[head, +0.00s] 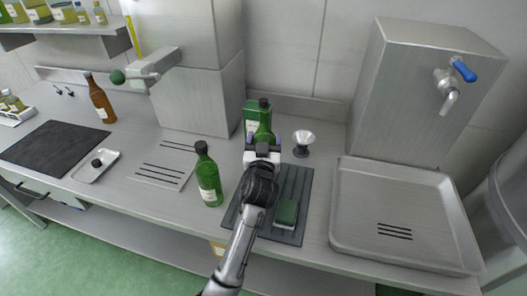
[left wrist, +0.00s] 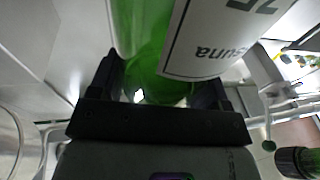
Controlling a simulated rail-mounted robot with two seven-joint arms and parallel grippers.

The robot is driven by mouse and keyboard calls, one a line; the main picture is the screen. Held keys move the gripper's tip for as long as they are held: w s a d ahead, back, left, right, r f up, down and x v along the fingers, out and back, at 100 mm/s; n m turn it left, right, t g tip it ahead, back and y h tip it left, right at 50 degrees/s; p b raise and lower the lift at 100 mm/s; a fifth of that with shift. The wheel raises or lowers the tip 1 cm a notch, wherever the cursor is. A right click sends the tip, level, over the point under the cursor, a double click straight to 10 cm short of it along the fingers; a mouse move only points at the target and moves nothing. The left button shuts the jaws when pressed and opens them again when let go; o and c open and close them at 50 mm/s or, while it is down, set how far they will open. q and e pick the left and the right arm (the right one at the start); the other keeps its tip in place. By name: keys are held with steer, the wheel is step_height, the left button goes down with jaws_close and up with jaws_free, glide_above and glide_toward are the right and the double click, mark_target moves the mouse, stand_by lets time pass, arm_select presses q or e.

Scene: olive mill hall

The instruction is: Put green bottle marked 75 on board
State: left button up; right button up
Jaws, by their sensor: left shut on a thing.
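A green bottle (head: 264,128) with a dark cap stands upright in front of the steel housing. My left gripper (head: 262,152) is shut on it. The left wrist view shows this green bottle (left wrist: 150,40) between the fingers, its white label (left wrist: 215,40) reading 75 upside down. The gripper hides its lower part in the head view, so I cannot tell whether it touches the surface. A second green bottle (head: 209,178) stands to its left; its label is too small to read. A flat dark board (head: 52,147) lies at the counter's left. My right gripper is not in view.
A ribbed dark mat (head: 299,186) with a green sponge (head: 287,212) lies under my left arm. A funnel (head: 303,141) and green box (head: 252,112) stand nearby. A brown bottle (head: 101,102) and small tray (head: 95,166) are near the board. A sink tray (head: 400,225) is right.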

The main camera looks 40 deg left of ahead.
arm_select(q)
step_height(320, 180, down, 4)
steer(key=shift+s+a+f+b, duration=0.1)
steer(key=shift+b, duration=0.55)
steer(key=o, duration=1)
steer(key=shift+f, duration=0.15)
steer(key=o, duration=0.4)
steer(key=shift+o, duration=0.2)
